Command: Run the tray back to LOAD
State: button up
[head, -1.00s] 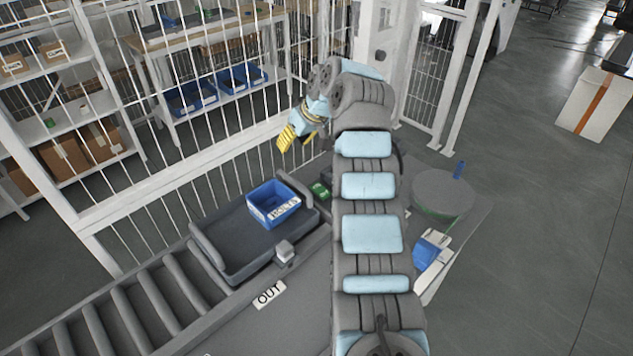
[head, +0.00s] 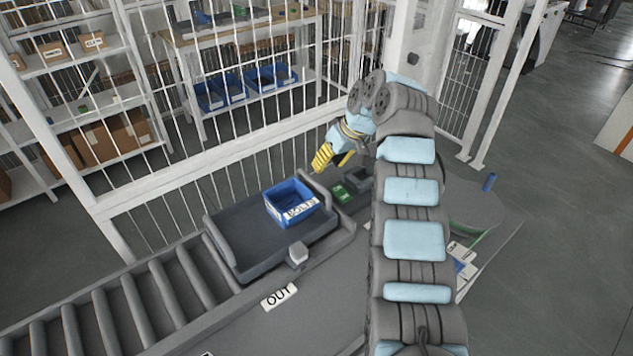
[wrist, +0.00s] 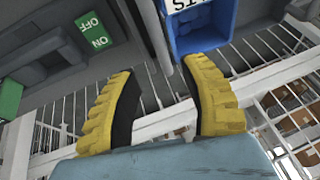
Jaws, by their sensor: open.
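The dark grey tray (head: 245,245) sits at the inner end of the roller track. A blue bin (head: 291,204) labelled BOLTS stands at its right end. My gripper (head: 337,158) is above and to the right of the bin, apart from it, with yellow fingers open and empty. In the wrist view my gripper (wrist: 163,80) is spread, with the bin (wrist: 205,40) beyond the right finger. A green ON/OFF plate (wrist: 95,32) shows at upper left there; a small green piece (head: 341,193) lies right of the tray in the head view. No LOAD label is readable.
Rollers (head: 120,310) run to the lower left, empty. An OUT label (head: 279,296) and a small pale block (head: 297,252) are at the tray's front side. A white barred fence (head: 240,175) stands close behind the track.

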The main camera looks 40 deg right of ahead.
aim_at(316, 181)
jog(key=shift+b+x, duration=0.6)
jog(key=shift+x, duration=3.5)
jog(key=shift+f, duration=0.1)
grip_shut()
